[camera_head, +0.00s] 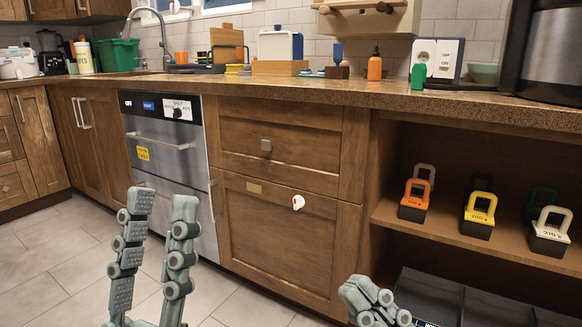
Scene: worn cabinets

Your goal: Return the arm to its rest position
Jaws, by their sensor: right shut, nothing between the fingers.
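My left gripper (162,204) stands upright at the lower left, in front of the dishwasher and the floor. Its two grey fingers are apart with nothing between them. My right gripper (368,292) is at the bottom edge, right of centre, in front of the wooden cabinet (285,220). Its fingers are together and hold nothing. The rest of both arms is out of frame.
A worn countertop (300,88) runs across, with an orange bottle (375,66) and other items on it. A steel dishwasher (165,140) is at the left. An open shelf (395,212) at the right holds several handled weights. The tiled floor (60,260) looks clear.

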